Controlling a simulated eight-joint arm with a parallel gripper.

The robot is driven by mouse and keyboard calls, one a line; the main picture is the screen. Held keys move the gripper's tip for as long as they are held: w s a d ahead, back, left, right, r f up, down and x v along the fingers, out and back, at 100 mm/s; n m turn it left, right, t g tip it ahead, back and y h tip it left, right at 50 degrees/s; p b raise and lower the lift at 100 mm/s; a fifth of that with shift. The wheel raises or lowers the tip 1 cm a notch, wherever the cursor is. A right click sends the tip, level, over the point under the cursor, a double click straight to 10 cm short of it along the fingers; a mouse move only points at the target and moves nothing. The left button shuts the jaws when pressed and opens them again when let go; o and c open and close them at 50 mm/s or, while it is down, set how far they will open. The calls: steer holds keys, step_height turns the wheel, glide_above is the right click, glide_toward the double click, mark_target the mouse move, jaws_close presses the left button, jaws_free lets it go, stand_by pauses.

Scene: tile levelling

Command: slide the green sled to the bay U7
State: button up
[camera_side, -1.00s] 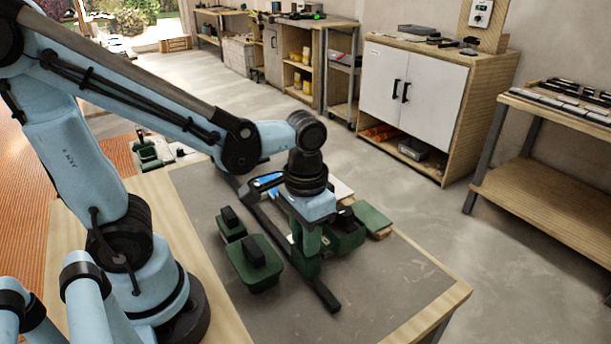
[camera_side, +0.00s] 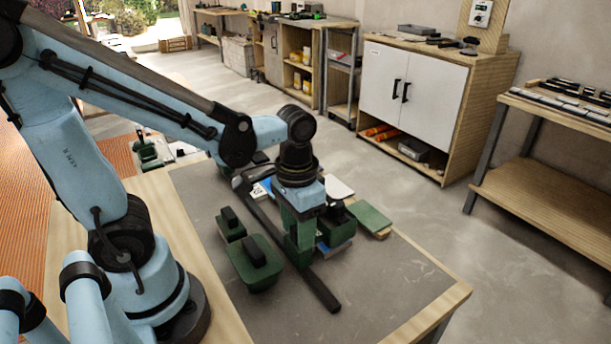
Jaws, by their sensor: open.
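My gripper (camera_side: 299,256) points down beside the dark rail that runs diagonally across the grey mat. It is open, with its lower end close to the mat. Left of the rail sit a larger green block with a black handle (camera_side: 263,269) and a smaller green block with a black handle (camera_side: 234,233). Another dark green piece (camera_side: 338,232) is just right of my gripper, with a blue edge below it. I cannot tell which green piece is the sled, nor whether my gripper touches one. No U7 label is readable.
The dark rail (camera_side: 320,291) lies on the grey mat (camera_side: 385,285). A flat green piece on wood (camera_side: 371,219) lies at the right edge. Blue and white pieces (camera_side: 262,188) lie behind my wrist. The front right of the mat is clear.

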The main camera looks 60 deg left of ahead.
steer(key=shift+r, duration=3.5)
steer(key=t, duration=0.1)
steer(key=w+t, duration=0.1)
steer(key=t, duration=0.1)
steer(key=shift+w+a+f+t, duration=0.2)
steer(key=shift+a+f+t, duration=0.1)
steer(key=shift+a+f, duration=0.1)
steer(key=w+t, duration=0.1)
steer(key=t, duration=0.2)
steer(key=shift+w+a+r+t, duration=0.2)
steer(key=shift+w+a+t, duration=0.1)
steer(key=shift+w+a, duration=0.05)
